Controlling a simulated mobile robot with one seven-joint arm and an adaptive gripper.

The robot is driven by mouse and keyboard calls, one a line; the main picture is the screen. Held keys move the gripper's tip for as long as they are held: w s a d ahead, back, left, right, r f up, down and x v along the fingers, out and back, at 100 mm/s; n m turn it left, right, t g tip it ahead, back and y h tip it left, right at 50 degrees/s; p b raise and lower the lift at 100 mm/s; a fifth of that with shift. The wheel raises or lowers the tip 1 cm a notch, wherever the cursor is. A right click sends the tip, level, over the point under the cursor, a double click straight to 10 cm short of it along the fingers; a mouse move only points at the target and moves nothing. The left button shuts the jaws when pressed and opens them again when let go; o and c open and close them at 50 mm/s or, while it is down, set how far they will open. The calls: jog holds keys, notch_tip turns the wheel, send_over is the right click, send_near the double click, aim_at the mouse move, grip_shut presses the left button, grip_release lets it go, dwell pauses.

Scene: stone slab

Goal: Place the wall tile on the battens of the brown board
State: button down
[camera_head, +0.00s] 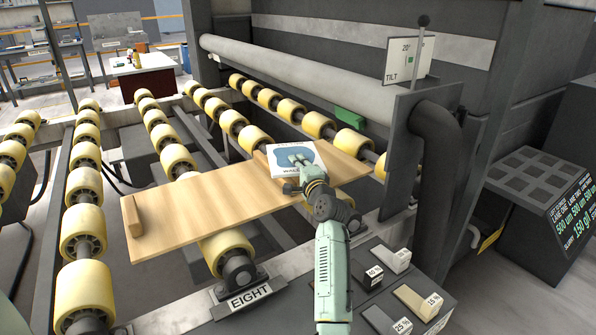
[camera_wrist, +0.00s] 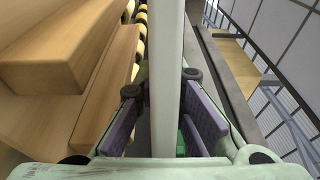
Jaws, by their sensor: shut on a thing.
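The wall tile (camera_head: 279,150) is a white square with a blue print, in the head view near the right part of the brown board (camera_head: 200,205). My gripper (camera_head: 301,163) is shut on it and covers part of its face. In the wrist view the tile (camera_wrist: 167,60) is a pale upright strip, seen edge-on between the purple finger pads of my gripper (camera_wrist: 163,105). One batten (camera_head: 135,215) stands at the board's left end. Another wooden batten (camera_head: 261,160) shows just left of the tile, partly hidden. I cannot tell whether the tile touches the board or battens.
The board lies across rows of yellow rollers (camera_head: 83,225). A grey pipe (camera_head: 300,75) and a dark post (camera_head: 405,140) with a TILT sign (camera_head: 405,60) stand behind and right. Labelled weight blocks (camera_head: 398,258) sit in front at the right. The board's middle is bare.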

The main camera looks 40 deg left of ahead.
jog(key=shift+f+p, duration=0.35)
jog(key=shift+f, duration=1.2)
jog(key=shift+f, duration=0.15)
jog(key=c, duration=1.7)
grip_release()
